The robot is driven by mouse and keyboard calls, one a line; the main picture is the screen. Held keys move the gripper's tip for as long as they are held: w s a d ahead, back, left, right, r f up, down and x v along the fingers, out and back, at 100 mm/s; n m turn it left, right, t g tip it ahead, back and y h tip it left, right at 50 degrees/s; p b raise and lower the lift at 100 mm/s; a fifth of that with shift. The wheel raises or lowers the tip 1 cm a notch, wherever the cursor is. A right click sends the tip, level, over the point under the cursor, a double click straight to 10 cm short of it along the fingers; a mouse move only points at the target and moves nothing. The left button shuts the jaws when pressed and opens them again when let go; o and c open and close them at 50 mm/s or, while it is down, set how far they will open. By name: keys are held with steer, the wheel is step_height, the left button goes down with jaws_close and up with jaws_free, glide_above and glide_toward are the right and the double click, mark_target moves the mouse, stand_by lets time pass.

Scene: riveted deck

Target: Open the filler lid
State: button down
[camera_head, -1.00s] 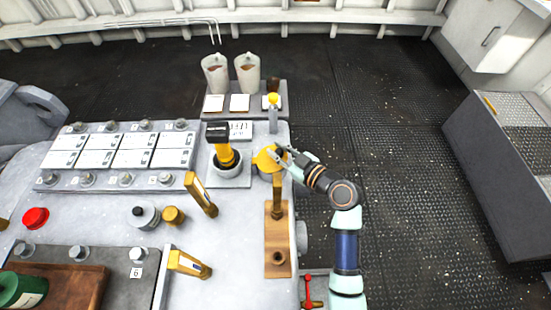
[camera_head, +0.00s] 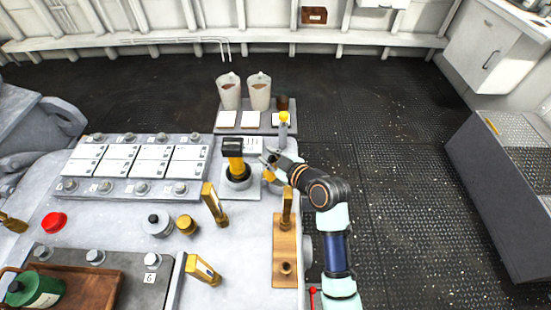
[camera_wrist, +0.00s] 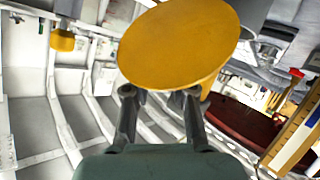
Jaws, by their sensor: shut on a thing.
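The yellow filler lid (camera_wrist: 180,45) shows as a broad round disc in the wrist view, tilted, between and beyond the fingertips. My gripper (camera_wrist: 158,97) is shut on it near its lower edge. In the head view my gripper (camera_head: 268,161) is over the right side of the grey console, right of a black-topped yellow handle (camera_head: 235,158). Only a small yellow part of the lid (camera_head: 267,176) shows there; my gripper hides most of it. The filler opening and hinge are hidden, so I cannot tell how far the lid stands open.
A yellow-topped post (camera_head: 284,124) stands just behind my gripper. Two pitchers (camera_head: 259,92) stand farther back. A wooden plate (camera_head: 286,261) with a yellow lever lies in front. Yellow-handled levers (camera_head: 214,202) stand at left.

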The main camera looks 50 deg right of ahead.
mark_target(267, 171)
steer(key=shift+w+a+f, duration=0.3)
steer(key=shift+a+f, duration=0.05)
stand_by(0.3)
steer(key=c, duration=1)
jaws_free()
steer(key=shift+w+a, duration=0.1)
steer(key=shift+o, duration=0.2)
steer(key=shift+r, duration=0.15)
steer(key=shift+r, duration=0.25)
step_height(267, 171, up, 10)
steer(key=shift+f, duration=0.25)
